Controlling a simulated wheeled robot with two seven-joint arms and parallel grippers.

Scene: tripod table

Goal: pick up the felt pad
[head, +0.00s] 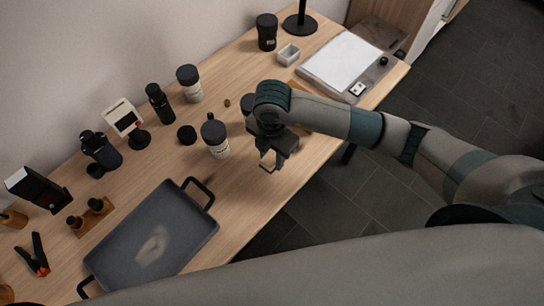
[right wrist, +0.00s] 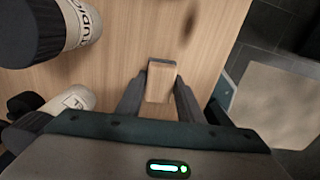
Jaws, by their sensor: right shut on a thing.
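The felt pad (right wrist: 161,82) is a small tan block with a thin grey end, held between the two fingers of my right gripper (right wrist: 160,98) in the right wrist view. In the head view my right gripper (head: 272,164) points down over the front part of the wooden table, and the pale pad (head: 267,158) shows at its fingertips. The fingers hide part of the pad. I cannot tell whether the pad touches the table. My left gripper is in neither view.
A white cup with a black lid (head: 215,139) stands just left of the gripper. A grey tray with black handles (head: 150,243) lies at front left. Several bottles and cups line the wall side. A flat device with a white top (head: 343,61) lies at the far end.

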